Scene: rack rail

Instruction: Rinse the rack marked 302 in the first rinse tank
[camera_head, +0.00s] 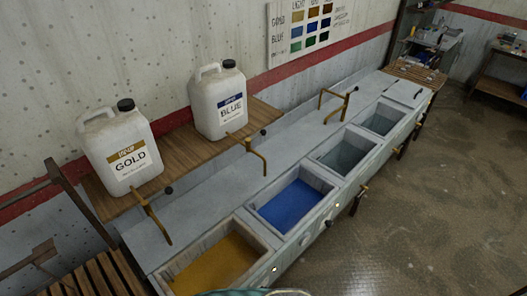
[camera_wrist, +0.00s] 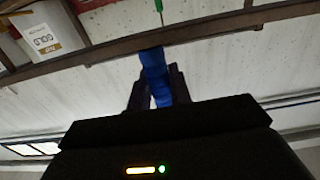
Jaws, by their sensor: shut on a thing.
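My gripper (camera_wrist: 158,92) shows in the wrist view, shut on a blue piece (camera_wrist: 154,70) that stands up between its dark fingers. The blue piece reaches a brown bar (camera_wrist: 105,52) above it; I cannot tell if they are joined. No number 302 is readable, so I cannot tell which rack this is. In the head view a row of tanks runs away to the right: a gold bath (camera_head: 215,266), a blue bath (camera_head: 293,204), then two tanks of greyish liquid, the nearer (camera_head: 347,154) and the farther (camera_head: 382,121). My gripper is not visible there.
White jugs marked GOLD (camera_head: 122,157) and BLUE (camera_head: 219,108) stand on a wooden shelf (camera_head: 172,136) behind the tanks. Brass taps (camera_head: 257,155) stick out over the bench. A colour chart (camera_head: 308,28) hangs on the wall. The floor (camera_head: 440,190) to the right is open.

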